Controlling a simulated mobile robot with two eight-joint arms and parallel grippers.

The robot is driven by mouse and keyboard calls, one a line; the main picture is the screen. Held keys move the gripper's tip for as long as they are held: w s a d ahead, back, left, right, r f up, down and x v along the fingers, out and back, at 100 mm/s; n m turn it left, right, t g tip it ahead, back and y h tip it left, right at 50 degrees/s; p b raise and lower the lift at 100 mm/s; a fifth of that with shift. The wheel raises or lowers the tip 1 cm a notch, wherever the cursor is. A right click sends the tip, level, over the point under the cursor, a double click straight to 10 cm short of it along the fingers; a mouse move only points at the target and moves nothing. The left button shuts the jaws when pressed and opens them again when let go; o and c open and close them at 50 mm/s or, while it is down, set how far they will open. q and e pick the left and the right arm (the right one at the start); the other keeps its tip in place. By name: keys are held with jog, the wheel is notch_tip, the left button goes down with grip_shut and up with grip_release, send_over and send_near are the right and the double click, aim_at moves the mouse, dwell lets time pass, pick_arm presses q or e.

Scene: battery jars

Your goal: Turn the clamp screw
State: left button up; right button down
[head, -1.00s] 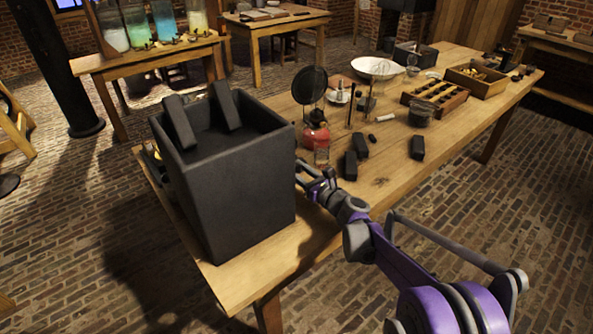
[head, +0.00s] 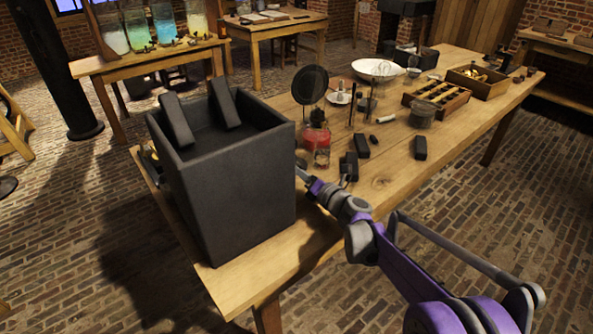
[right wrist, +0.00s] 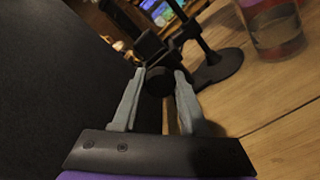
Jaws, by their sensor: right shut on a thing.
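In the right wrist view, the clamp screw (right wrist: 158,81) shows as a dark round knob below a black clamp block (right wrist: 150,46). My right gripper (right wrist: 158,84) has its two grey fingers on either side of the knob and is shut on it. A black stand with a round base (right wrist: 218,68) is just to the right of the clamp. In the head view, my right gripper (head: 301,172) is at the right edge of the tall dark box, which hides part of it and the clamp. My left gripper is not in view.
The tall dark box (head: 235,190) stands at the near table end, close to my right gripper. A red glass bottle (head: 317,143) and black blocks (head: 361,146) stand behind the gripper. A wooden tray (head: 436,97) and a white bowl (head: 378,70) are farther back.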

jog(key=shift+m, duration=0.4)
jog(key=shift+c, duration=2.2)
grip_release()
jog(key=v, duration=1.1)
jog(key=shift+p, duration=0.4)
